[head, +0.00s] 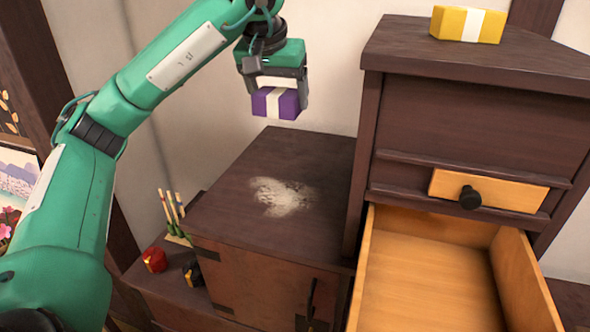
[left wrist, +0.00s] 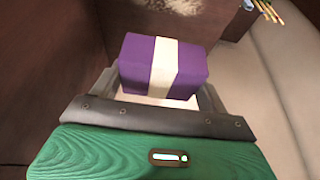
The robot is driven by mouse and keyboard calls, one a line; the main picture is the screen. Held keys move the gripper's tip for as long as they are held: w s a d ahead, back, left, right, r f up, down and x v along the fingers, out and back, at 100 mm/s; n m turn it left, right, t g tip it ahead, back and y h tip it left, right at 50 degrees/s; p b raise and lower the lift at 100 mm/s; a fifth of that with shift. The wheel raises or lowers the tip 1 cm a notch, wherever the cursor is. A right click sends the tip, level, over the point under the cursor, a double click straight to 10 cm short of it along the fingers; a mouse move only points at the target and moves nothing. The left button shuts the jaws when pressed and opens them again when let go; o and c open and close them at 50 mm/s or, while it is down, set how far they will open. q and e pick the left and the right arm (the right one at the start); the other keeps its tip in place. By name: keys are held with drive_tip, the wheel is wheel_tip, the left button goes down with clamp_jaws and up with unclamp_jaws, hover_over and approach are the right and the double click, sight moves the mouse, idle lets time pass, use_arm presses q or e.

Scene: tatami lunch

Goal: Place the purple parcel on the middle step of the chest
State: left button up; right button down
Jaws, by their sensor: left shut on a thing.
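The purple parcel (head: 275,103) has a white band around it. My left gripper (head: 277,92) is shut on it and holds it in the air above the chest's middle step (head: 262,165). The parcel also shows in the left wrist view (left wrist: 190,68), between the fingers. The middle step is a dark wooden top with a pale worn patch on it, and nothing stands on it. My right gripper is not in view.
A yellow parcel (head: 467,24) with a white band sits on the tall top step (head: 420,40) at right. Below it an orange drawer (head: 425,290) stands open and looks empty. The low step at left holds a red object (head: 154,260), a dark object (head: 192,272) and several thin sticks (head: 172,209).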

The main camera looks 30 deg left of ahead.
sight(276, 118)
use_arm(q)
drive_tip(key=f, duration=0.2)
drive_tip(key=s+f, duration=0.1)
drive_tip(key=f, duration=0.1)
drive_tip(key=shift+f, duration=0.35)
wheel_tip(276, 118, down, 10)
drive_tip(key=shift+f+p, duration=0.1)
drive_tip(key=shift+p, duration=0.2)
drive_tip(key=shift+f, duration=0.45)
wheel_tip(276, 118, down, 3)
drive_tip(key=shift+f+p, duration=0.15)
drive_tip(key=shift+p, duration=0.25)
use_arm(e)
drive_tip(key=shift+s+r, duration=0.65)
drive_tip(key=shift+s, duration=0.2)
